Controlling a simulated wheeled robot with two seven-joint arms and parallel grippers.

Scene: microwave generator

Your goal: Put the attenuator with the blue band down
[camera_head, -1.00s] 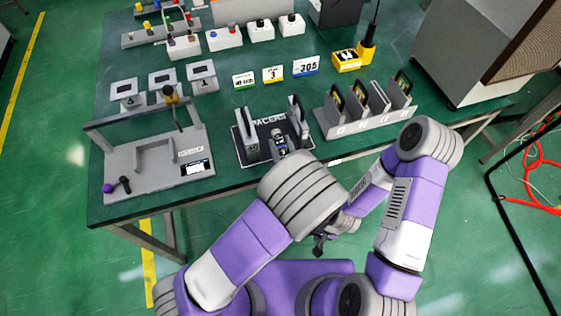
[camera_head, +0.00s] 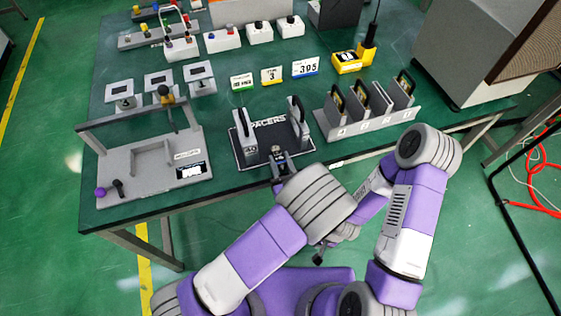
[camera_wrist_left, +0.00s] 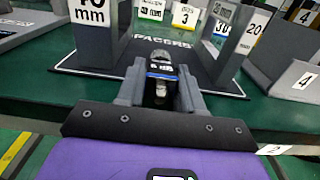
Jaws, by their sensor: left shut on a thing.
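My left gripper (camera_head: 280,160) is at the front edge of the black spacer mat (camera_head: 270,152), near the table's front edge. In the left wrist view its fingers (camera_wrist_left: 160,92) are shut on a small dark and silver piece with a blue stripe, the attenuator with the blue band (camera_wrist_left: 161,67). The fingers hide its lower part, and I cannot tell its height above the mat. My right gripper (camera_head: 320,252) hangs low in front of the table, partly behind my left arm; its jaws are too small to read.
Upright spacers (camera_head: 249,133) stand on both sides of the mat. A grey fixture (camera_head: 140,178) with a raised bar is on the left. A rack of numbered plates (camera_head: 372,123) is on the right. Number cards (camera_head: 271,76) stand behind. The mat's middle is clear.

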